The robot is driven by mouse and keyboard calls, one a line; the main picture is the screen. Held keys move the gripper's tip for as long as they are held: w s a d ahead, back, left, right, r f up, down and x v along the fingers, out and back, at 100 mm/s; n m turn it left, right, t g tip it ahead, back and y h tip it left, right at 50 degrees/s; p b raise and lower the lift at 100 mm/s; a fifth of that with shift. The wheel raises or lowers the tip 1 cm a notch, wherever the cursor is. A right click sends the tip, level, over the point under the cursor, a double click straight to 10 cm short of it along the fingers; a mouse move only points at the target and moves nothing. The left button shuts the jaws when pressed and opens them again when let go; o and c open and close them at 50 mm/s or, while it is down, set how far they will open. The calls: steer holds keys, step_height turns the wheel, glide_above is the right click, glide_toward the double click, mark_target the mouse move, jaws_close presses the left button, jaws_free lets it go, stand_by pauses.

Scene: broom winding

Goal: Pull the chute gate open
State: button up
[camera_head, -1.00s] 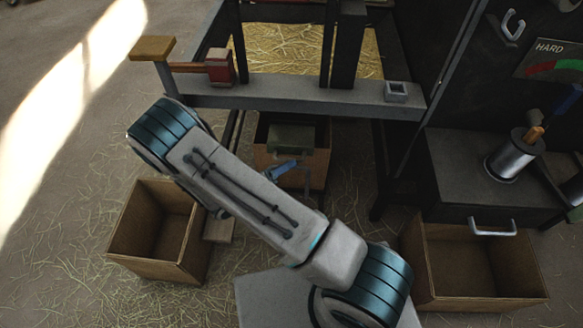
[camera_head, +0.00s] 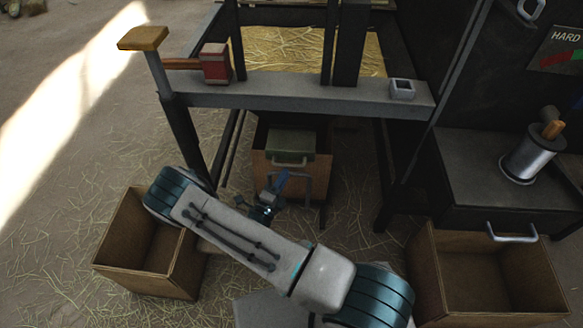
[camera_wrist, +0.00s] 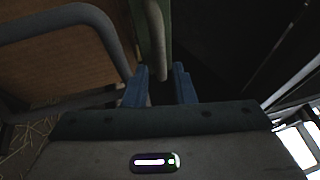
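The chute gate looks to be the grey-green panel (camera_head: 291,141) with a pale bar handle (camera_head: 290,161), at the front of a wooden box under the bench. My gripper (camera_head: 279,184) is just below and left of that handle in the head view. In the wrist view, my gripper's blue fingers (camera_wrist: 160,76) are apart. A grey-green bar (camera_wrist: 155,40), likely the gate handle, comes down between or just ahead of the fingertips. I cannot tell whether either finger touches it.
A large grey loop handle (camera_wrist: 95,25) on a wooden face is left of the fingers. Open wooden boxes stand left (camera_head: 130,278) and right (camera_head: 490,298). The grey bench beam (camera_head: 300,97) crosses above. A drawer handle (camera_head: 512,236) is at right.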

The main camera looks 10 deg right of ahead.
mark_target(291, 165)
steer(key=b+x, duration=0.1)
steer(key=x, duration=0.4)
steer(key=shift+w+d, duration=0.2)
steer(key=shift+w, duration=0.1)
jaws_close()
steer(key=s+a+p, duration=0.2)
steer(key=s, duration=0.5)
steer(key=s+a+p, duration=0.2)
steer(key=s, duration=0.5)
steer(key=shift+s+a+p, duration=0.35)
steer(key=shift+a+p, duration=0.05)
jaws_free()
steer(key=shift+s+a, duration=0.1)
steer(key=shift+a, duration=0.05)
